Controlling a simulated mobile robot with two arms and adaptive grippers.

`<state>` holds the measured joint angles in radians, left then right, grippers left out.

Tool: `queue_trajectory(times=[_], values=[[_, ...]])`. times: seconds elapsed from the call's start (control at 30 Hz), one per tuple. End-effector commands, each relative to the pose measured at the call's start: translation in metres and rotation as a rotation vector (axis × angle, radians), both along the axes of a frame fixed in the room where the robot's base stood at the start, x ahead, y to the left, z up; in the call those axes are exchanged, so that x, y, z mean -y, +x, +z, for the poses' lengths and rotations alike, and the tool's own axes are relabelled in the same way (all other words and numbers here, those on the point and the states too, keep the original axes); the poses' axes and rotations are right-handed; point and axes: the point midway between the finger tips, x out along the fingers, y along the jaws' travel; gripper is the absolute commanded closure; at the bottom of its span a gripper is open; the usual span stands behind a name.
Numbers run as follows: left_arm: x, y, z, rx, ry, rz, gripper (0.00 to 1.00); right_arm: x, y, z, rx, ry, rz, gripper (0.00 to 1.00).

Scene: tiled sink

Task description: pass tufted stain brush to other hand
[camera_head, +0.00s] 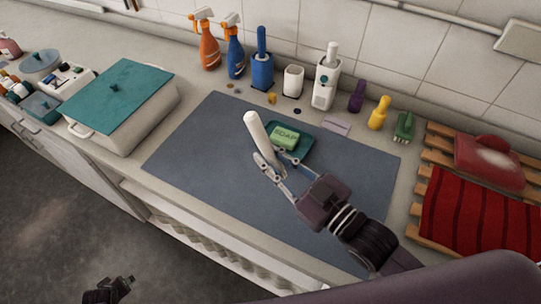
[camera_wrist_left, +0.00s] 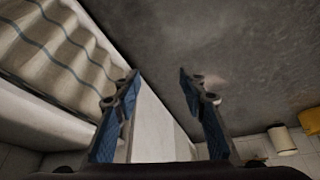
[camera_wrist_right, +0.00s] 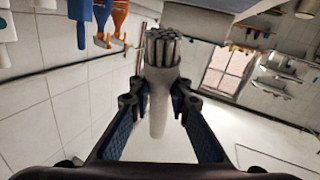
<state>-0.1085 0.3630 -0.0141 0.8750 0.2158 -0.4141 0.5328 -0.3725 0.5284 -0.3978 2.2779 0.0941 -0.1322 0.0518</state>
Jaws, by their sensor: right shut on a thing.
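The tufted stain brush has a white handle (camera_head: 256,132) and a head of grey tufts (camera_wrist_right: 164,47). My right gripper (camera_head: 268,166) is shut on its handle and holds it above the blue-grey mat. In the right wrist view, the handle sits between both fingers (camera_wrist_right: 157,103), with the tufts beyond the fingertips. In the head view, the tufts cannot be made out. My left gripper (camera_head: 124,282) is low at the bottom left, over the floor in front of the counter, far from the brush. In the left wrist view, its fingers (camera_wrist_left: 158,80) are apart and empty.
A green soap in a teal dish (camera_head: 301,151) lies on the mat (camera_head: 205,150) just behind the brush. A teal-lidded box (camera_head: 120,95) stands left. Spray bottles (camera_head: 208,45) and holders line the wall. A wooden rack with red cloth (camera_head: 480,212) is right. The mat's left part is clear.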

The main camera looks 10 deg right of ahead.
Motion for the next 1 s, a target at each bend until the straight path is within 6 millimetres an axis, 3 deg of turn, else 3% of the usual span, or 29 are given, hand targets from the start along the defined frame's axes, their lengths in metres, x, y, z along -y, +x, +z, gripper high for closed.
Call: queue_trajectory(times=[0.1, 0.3, 0.6, 0.8, 1.0], values=[[0.041, -0.047, -0.033, -0.085, 0.003, -0.123, 0.62, 0.000, 0.000, 0.000, 0.001, 0.001, 0.000, 1.00], [0.110, -0.122, -0.074, -0.205, 0.001, -0.353, 0.62, 0.000, 0.000, 0.000, 0.001, 0.001, 0.000, 1.00], [0.203, -0.223, -0.105, -0.322, -0.026, -0.675, 0.62, 0.000, 0.000, 0.000, 0.001, 0.001, 0.000, 1.00], [0.234, -0.255, -0.110, -0.348, -0.040, -0.782, 0.62, 0.000, 0.000, 0.000, 0.001, 0.001, 0.000, 1.00], [0.240, -0.260, -0.111, -0.353, -0.042, -0.804, 0.62, 0.000, 0.000, 0.000, 0.001, 0.001, 0.000, 1.00]])
